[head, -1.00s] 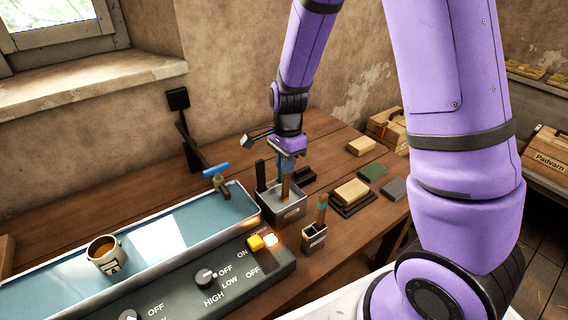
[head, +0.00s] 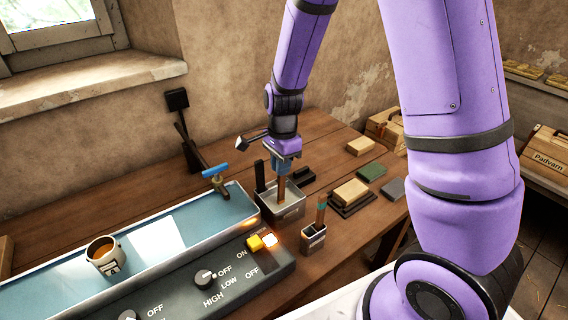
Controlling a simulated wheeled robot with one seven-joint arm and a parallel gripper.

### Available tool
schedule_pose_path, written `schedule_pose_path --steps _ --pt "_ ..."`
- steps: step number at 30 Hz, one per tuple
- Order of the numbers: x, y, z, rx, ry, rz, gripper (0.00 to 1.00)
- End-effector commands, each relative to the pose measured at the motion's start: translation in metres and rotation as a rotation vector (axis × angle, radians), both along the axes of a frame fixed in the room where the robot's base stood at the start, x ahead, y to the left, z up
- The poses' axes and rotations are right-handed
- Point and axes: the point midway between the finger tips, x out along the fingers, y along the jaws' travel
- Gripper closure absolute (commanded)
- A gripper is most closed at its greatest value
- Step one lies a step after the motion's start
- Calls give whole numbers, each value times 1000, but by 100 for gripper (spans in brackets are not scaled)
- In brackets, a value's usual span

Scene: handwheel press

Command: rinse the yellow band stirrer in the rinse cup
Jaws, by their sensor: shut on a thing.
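My gripper (head: 284,166) points straight down at the back of the table, shut on a brown wooden stirrer (head: 282,188). The stirrer stands about upright, with its lower end inside a grey square metal container (head: 291,214) with a small label, which looks like the rinse cup. The container's front wall hides the stirrer's tip. No yellow band shows on the stirrer; the fingers cover its upper part. Another stirrer with a teal band (head: 321,204) leans in a small grey holder (head: 313,238) in front and to the right.
A water trough with a blue-handled tap (head: 215,171) lies to the left, with a mug of brown liquid (head: 103,256) at it. A control panel (head: 228,288) is in front. Blocks (head: 350,191) lie to the right. A dark upright piece (head: 260,176) stands at the container's back left.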

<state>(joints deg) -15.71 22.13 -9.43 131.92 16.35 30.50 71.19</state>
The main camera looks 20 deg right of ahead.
Motion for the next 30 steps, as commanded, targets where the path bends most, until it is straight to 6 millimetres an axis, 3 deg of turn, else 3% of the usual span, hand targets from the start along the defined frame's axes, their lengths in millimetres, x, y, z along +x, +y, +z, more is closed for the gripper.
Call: schedule_pose_path --steps 5,15,30 --pt "-1 3 0 0 0 -1 100" --pt "3 -15 0 0 0 -2 100" --pt "-1 2 0 0 0 -1 100"
